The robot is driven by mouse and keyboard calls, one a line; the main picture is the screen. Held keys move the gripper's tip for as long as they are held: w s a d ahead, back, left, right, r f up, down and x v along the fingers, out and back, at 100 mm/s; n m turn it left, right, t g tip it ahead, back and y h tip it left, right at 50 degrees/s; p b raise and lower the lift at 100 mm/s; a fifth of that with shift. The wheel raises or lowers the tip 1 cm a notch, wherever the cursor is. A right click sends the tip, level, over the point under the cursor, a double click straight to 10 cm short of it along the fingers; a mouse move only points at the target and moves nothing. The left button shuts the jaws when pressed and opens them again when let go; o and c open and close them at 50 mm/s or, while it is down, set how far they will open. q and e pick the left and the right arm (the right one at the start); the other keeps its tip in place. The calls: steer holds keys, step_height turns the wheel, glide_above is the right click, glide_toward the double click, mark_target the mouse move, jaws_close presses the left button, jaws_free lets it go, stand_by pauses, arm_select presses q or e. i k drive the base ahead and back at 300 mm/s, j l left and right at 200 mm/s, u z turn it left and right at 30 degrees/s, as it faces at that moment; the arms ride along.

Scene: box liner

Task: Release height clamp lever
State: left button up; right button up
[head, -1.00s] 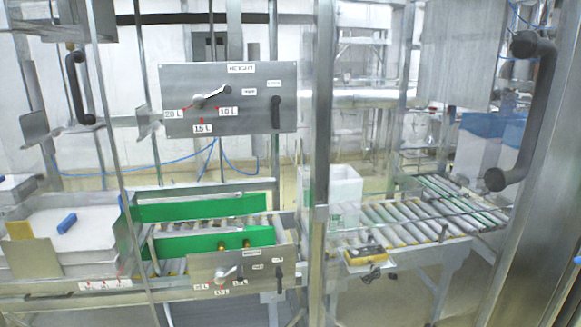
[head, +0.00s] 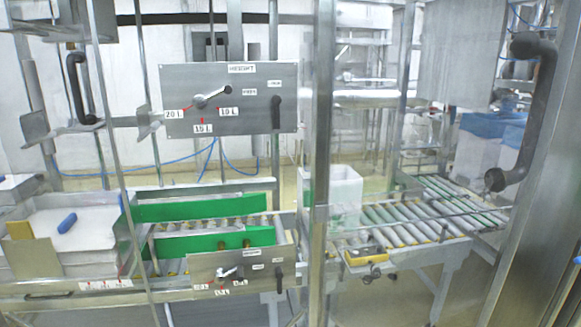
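The HEIGHT panel (head: 235,75) is a grey metal plate at the upper middle of the head view. A silver crank handle (head: 212,97) sits at its left, among labels 20 L, 15 L and 10 L. The black clamp lever (head: 275,112) is at the panel's right side and hangs downward below a small label. A similar lower panel (head: 215,268) carries a small crank and another black lever (head: 278,276). Neither of my grippers shows in the head view.
A steel post (head: 321,150) stands just right of the panels. A large black door handle (head: 538,110) is on the right. Green guides (head: 200,208) and a roller conveyor (head: 410,215) lie below. A white box (head: 346,185) stands on the conveyor. A tray at left holds a blue item (head: 67,223).

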mark_target(275, 99)
steer(key=l+u, duration=0.3)
steer(key=l, duration=0.45)
steer(key=l+u, duration=0.25)
steer(key=l, duration=0.55)
steer(key=l+u, duration=0.3)
steer(key=l, duration=0.45)
steer(key=k, duration=0.05)
